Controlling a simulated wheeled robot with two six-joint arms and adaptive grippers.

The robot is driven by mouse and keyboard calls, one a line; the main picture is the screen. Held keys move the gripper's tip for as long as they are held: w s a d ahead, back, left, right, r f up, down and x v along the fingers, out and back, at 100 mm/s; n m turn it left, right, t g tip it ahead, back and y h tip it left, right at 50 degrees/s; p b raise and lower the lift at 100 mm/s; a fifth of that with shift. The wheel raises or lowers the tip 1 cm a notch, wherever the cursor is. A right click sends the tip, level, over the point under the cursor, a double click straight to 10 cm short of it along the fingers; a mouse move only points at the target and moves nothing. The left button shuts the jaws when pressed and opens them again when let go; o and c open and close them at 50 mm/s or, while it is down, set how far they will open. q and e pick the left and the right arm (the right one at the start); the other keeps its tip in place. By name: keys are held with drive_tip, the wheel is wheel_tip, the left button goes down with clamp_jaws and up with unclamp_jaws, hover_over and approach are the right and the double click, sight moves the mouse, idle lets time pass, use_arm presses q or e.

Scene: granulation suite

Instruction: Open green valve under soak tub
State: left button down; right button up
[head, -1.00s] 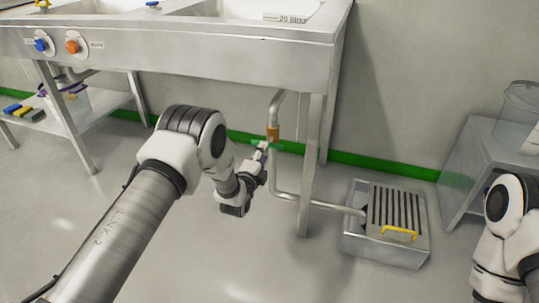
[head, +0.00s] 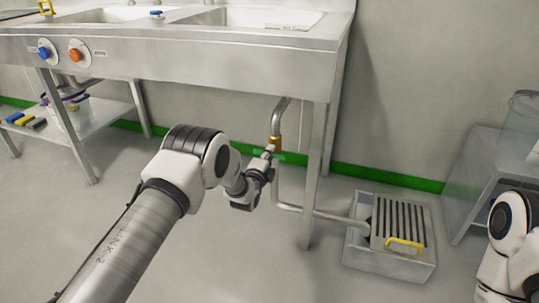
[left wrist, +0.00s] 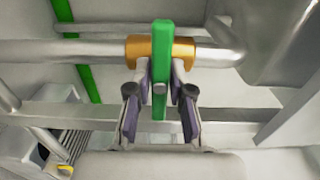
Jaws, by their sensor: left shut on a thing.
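The green valve handle (left wrist: 161,60) lies across the pipe under the soak tub (head: 200,65). It sits on a brass-coloured valve body (left wrist: 186,48), which also shows in the head view (head: 275,142). My left gripper (left wrist: 160,85) is shut on the handle, one finger on each side of it. In the head view my left gripper (head: 267,156) is at the pipe beside the tub's front leg and partly hides the handle. My right arm shows at the right edge; its gripper is out of view.
The drain pipe (head: 330,215) runs right to a floor drain box (head: 360,262) with a grate and yellow handle. A tub leg (head: 312,170) stands close right of the valve. A side table (head: 480,165) is at the right. The floor in front is clear.

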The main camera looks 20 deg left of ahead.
use_arm(q)
drive_tip(key=shift+n, duration=0.4)
drive_tip(key=n+p, duration=0.1)
drive_tip(key=n, duration=0.2)
drive_tip(key=shift+n, duration=0.3)
drive_tip(key=n+p, duration=0.1)
drive_tip(key=n, duration=0.8)
drive_tip(key=shift+p, duration=0.35)
drive_tip(key=shift+n, duration=2.3)
drive_tip(key=c, duration=1)
unclamp_jaws()
drive_tip(key=shift+c, duration=0.2)
